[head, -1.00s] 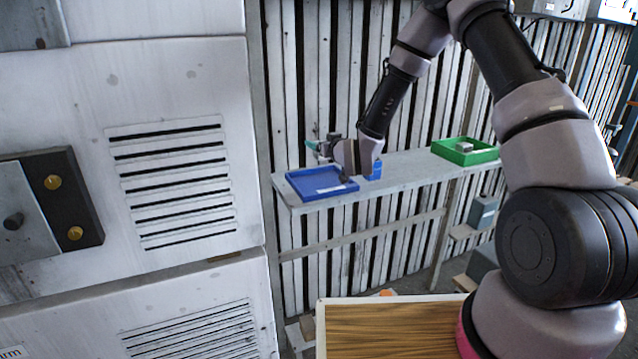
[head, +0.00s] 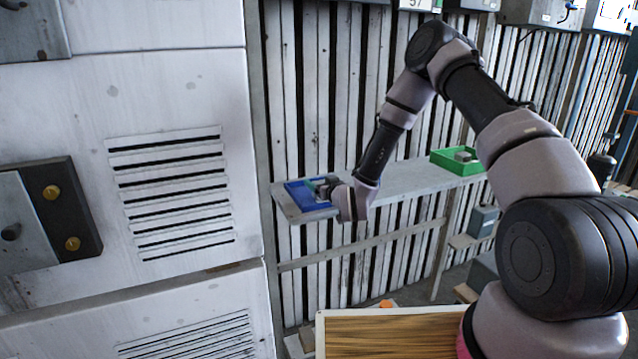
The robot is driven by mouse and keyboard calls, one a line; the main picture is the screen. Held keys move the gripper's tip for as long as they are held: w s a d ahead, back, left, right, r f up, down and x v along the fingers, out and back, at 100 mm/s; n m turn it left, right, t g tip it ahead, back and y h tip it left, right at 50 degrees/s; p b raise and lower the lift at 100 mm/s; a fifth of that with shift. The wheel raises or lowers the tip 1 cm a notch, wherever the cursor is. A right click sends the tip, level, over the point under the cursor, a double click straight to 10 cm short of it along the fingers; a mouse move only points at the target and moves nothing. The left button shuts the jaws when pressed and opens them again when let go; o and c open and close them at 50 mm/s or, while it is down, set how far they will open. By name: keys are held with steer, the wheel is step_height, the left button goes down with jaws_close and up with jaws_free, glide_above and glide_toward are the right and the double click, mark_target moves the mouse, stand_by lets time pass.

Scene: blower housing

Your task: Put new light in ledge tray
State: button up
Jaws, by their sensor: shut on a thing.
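A blue tray (head: 294,184) lies near the left end of a grey ledge (head: 412,182). My gripper (head: 318,186) is low over the tray's right part, pointing left, and hides much of it. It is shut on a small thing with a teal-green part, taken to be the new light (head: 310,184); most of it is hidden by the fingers. I cannot tell whether the light touches the tray floor.
A green tray (head: 440,159) with a small grey block (head: 463,156) stands farther right on the ledge. A tall white louvred cabinet (head: 180,110) fills the left. A wood-topped table (head: 390,335) is in front. The ledge between the trays is mostly clear.

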steer(key=shift+f, duration=0.1)
steer(key=o, duration=1.5)
